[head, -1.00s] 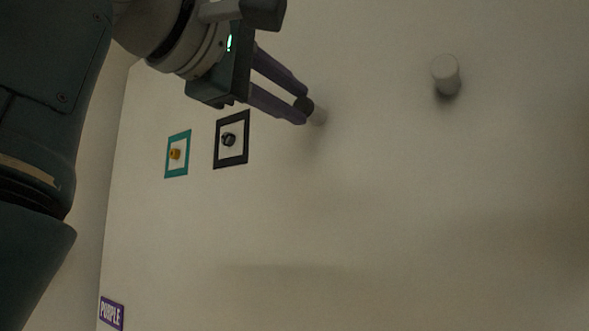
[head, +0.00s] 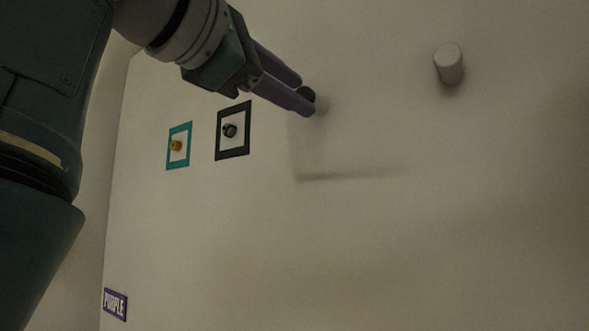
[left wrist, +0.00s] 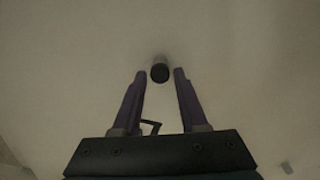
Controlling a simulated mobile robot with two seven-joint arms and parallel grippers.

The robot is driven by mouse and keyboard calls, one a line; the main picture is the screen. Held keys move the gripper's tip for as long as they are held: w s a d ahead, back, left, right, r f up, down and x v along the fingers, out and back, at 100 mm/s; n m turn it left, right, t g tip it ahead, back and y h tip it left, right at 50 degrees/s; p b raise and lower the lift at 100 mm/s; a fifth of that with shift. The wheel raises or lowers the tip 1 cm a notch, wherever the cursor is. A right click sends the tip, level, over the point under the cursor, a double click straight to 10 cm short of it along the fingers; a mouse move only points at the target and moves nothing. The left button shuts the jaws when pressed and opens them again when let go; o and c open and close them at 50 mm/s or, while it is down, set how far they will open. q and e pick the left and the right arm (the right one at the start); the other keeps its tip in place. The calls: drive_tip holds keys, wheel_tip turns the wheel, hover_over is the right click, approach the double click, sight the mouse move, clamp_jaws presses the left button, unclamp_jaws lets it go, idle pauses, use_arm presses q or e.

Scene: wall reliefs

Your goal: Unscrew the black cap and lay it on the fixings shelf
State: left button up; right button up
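The black cap (head: 308,93) sits on the end of a pale peg (head: 322,104) that stands out from the wall. My left gripper (head: 306,97) has its two purple fingers on either side of the cap. In the left wrist view the cap (left wrist: 160,73) lies between the fingertips (left wrist: 160,74), with a narrow gap to each finger, so the gripper is open. One finger partly hides the cap in the head view. The fixings shelf is not in view. My right gripper is not in view.
A bare pale peg (head: 448,64) stands out from the wall to the right. Left of the gripper are a black frame (head: 219,132) around a dark knob and a teal frame (head: 169,147) around an orange knob. The wall's middle is clear.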

use_arm(q)
drive_tip(key=m+b, duration=0.1)
drive_tip(key=m, duration=2.2)
clamp_jaws()
drive_tip(key=n, duration=0.3)
drive_tip(key=shift+r+p, duration=0.1)
drive_tip(key=shift+p, duration=0.2)
drive_tip(key=shift+n, duration=1.1)
